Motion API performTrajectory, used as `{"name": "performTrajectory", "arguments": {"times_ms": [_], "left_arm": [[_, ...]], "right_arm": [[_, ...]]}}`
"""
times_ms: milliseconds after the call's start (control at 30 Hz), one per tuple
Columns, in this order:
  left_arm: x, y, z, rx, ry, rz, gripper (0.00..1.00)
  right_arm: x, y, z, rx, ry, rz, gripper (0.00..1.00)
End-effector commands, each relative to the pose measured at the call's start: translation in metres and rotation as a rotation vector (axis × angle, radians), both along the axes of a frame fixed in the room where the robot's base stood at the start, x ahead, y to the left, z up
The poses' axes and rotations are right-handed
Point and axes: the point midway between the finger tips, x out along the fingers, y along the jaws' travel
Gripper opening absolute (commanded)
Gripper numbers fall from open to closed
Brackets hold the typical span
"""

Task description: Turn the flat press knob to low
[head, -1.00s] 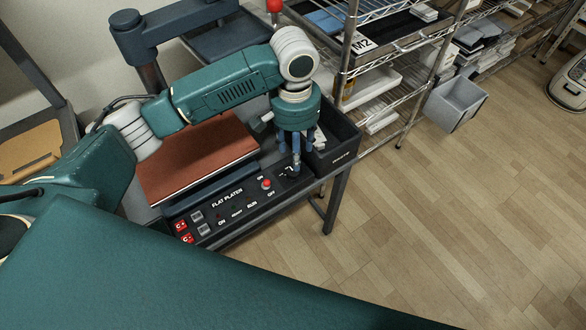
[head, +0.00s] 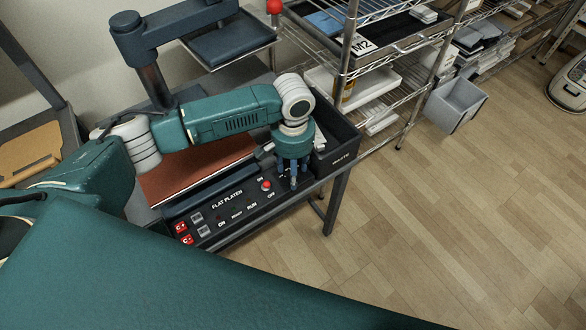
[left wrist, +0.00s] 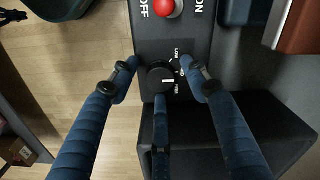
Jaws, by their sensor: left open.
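The flat press (head: 237,210) has a black control panel lettered FLAT PLATEN, with a brick-red platen (head: 165,182) behind it. Its black round knob (left wrist: 160,78) shows in the left wrist view, beside the labels LOW, MED and HIGH. A white mark is on the knob's lower right part; I cannot tell exactly which label it points to. My left gripper (head: 293,182) is over the panel's right end and hides most of the knob in the head view. In the left wrist view its three blue fingers (left wrist: 164,84) are open and spread around the knob. My right gripper is not in view.
A red button (head: 266,184) between ON and OFF sits on the panel close to the knob. A black bin marked WASTE (head: 341,158) stands right of the gripper. Wire shelves (head: 380,85) stand behind it.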

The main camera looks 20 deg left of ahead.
Motion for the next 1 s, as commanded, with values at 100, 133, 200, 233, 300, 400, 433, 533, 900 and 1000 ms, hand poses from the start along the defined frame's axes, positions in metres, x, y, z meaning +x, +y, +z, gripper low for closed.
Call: {"name": "performTrajectory", "arguments": {"times_ms": [100,133,200,233,300,400,433,533,900,1000], "left_arm": [[0.0,-0.0002,0.0,0.0,0.0,0.0,0.46],[0.0,-0.0002,0.0,0.0,0.0,0.0,0.46],[0.0,-0.0002,0.0002,0.0,0.0,0.0,0.38],[0.0,-0.0002,0.0002,0.0,0.0,0.0,0.32],[0.0,-0.0002,0.0003,0.0,0.0,0.0,0.18],[-0.0002,-0.0001,0.0003,0.0,0.001,0.0,0.01],[-0.0002,-0.0001,0.0003,0.0,0.001,0.0,0.01],[-0.0004,0.0001,0.0004,0.0,0.001,0.001,0.01],[-0.001,0.0003,0.0006,0.0,0.003,0.009,0.01],[-0.0011,0.0002,0.0008,0.001,0.004,0.014,0.01]], "right_arm": [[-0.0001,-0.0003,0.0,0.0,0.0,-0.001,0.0],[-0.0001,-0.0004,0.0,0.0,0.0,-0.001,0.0],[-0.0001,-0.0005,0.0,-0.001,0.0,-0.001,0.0],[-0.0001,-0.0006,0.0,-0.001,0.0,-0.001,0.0],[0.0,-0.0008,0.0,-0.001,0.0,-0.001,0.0],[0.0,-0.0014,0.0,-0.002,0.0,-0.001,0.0],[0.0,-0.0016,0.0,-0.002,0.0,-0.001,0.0],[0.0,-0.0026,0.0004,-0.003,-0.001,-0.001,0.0],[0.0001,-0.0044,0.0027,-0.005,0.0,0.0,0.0],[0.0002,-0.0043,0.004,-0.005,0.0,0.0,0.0]]}}
